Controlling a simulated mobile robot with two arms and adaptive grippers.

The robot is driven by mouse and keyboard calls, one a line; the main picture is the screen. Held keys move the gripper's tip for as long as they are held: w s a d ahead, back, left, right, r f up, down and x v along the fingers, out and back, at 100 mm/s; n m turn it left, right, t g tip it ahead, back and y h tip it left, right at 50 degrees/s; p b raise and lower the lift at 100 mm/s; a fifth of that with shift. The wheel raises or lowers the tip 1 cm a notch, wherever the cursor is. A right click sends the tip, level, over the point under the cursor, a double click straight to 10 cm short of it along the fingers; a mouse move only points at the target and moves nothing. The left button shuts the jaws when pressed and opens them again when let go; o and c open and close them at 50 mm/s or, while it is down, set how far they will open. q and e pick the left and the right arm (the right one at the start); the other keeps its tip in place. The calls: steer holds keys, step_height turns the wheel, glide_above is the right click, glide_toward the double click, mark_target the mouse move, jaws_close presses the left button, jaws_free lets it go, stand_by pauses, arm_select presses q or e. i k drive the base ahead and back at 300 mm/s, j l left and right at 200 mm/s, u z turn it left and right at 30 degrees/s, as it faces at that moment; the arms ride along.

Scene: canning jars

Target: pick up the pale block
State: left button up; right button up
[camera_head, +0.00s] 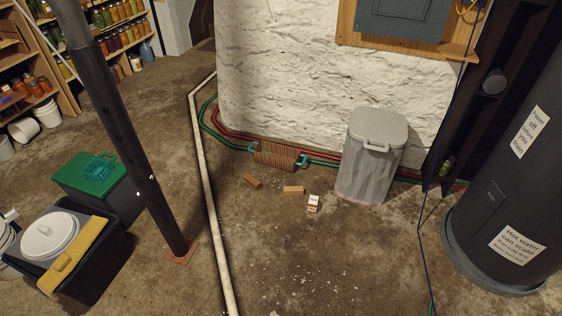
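Two small wood-coloured blocks lie on the concrete floor near the middle. The lighter tan block (293,190) lies nearly level across the picture. The browner block (252,182) lies at a slant to its left, apart from it. Which one is the task's pale block is not certain; the lighter tan one looks paler. Neither of my grippers is in view.
A small white and red carton (313,204) stands just right of the tan block. A grey lidded bin (372,158) stands behind right, a brown basket with green handles (276,154) behind. A white pipe (208,190) and dark post (125,130) are left. The front floor is mostly clear.

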mark_target(294, 191)
steer(key=i+j+z, duration=0.1)
steer(key=i+j, duration=0.15)
steer(key=i, duration=0.15)
steer(key=i+j+z, duration=0.1)
steer(key=i+j, duration=0.15)
steer(key=i, duration=0.2)
